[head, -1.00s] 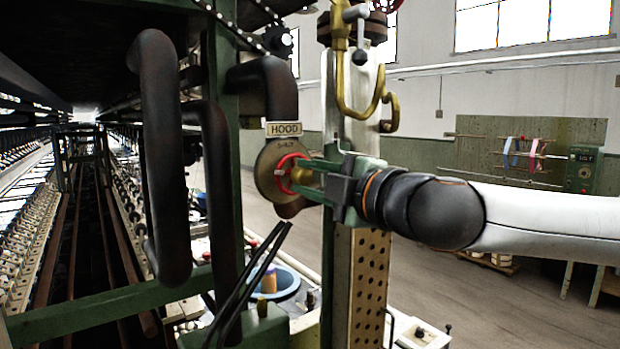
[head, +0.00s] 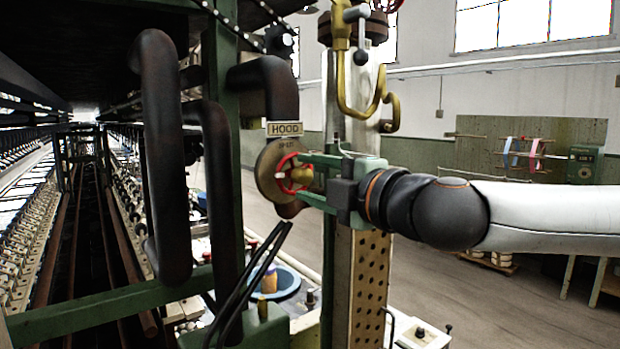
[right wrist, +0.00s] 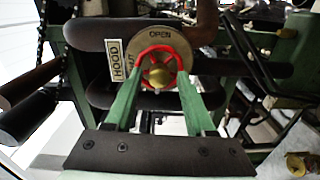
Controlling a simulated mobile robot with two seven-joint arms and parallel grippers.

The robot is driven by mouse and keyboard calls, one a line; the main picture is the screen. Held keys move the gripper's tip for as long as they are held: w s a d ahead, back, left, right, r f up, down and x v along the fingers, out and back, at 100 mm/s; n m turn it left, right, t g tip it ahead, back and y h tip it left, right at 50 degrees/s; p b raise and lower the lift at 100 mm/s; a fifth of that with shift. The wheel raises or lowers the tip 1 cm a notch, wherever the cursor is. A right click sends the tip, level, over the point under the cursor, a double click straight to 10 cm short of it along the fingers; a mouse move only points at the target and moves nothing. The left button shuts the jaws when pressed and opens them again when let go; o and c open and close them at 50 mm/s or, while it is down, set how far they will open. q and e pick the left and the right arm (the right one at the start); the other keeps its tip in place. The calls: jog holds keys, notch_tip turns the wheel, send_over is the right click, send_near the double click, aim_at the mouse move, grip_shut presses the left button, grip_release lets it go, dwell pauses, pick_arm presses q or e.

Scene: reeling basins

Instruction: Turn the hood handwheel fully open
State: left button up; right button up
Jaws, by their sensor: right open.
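The hood handwheel is a small red wheel (head: 293,173) with a brass hub, mounted on a round brass plate (head: 267,172) under a "HOOD" label (head: 285,129). In the right wrist view the red wheel (right wrist: 160,68) sits centred ahead, with "OPEN" on the plate above it. My right gripper (head: 302,174) is open, its two green fingers reaching to the wheel, one on each side of the hub. In the right wrist view the fingertips overlap the wheel's lower rim; I cannot tell whether they touch it. My left gripper is not in view.
Thick dark pipes (head: 160,150) stand left of the wheel. A perforated upright post (head: 368,285) stands behind my right gripper. A brass pipe (head: 347,90) curves above it. A blue basin (head: 284,285) sits below. Open floor lies to the right.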

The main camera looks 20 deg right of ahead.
jog(key=v, duration=0.2)
jog(key=shift+s+d, duration=0.15)
jog(key=shift+s, duration=0.2)
jog(key=m+b, duration=0.1)
jog(key=m, duration=0.1)
jog(key=shift+f+m+b, duration=0.25)
jog(key=shift+m+b, duration=0.05)
jog(key=shift+b, duration=0.1)
jog(key=shift+m+b, duration=0.7)
jog(key=shift+m, duration=0.4)
jog(key=m+b, duration=0.8)
jog(key=m, duration=0.3)
jog(key=shift+r+m+b, duration=0.1)
jog(key=shift+m+b, duration=0.35)
jog(key=shift+m, duration=0.05)
jog(key=shift+r, duration=0.1)
jog(key=shift+w+r, duration=0.1)
jog(key=shift+w, duration=0.5)
jog(key=shift+p+x, duration=0.45)
jog(key=shift+x, duration=0.55)
jog(key=shift+s+a, duration=0.1)
jog(key=shift+a, duration=0.1)
grip_shut()
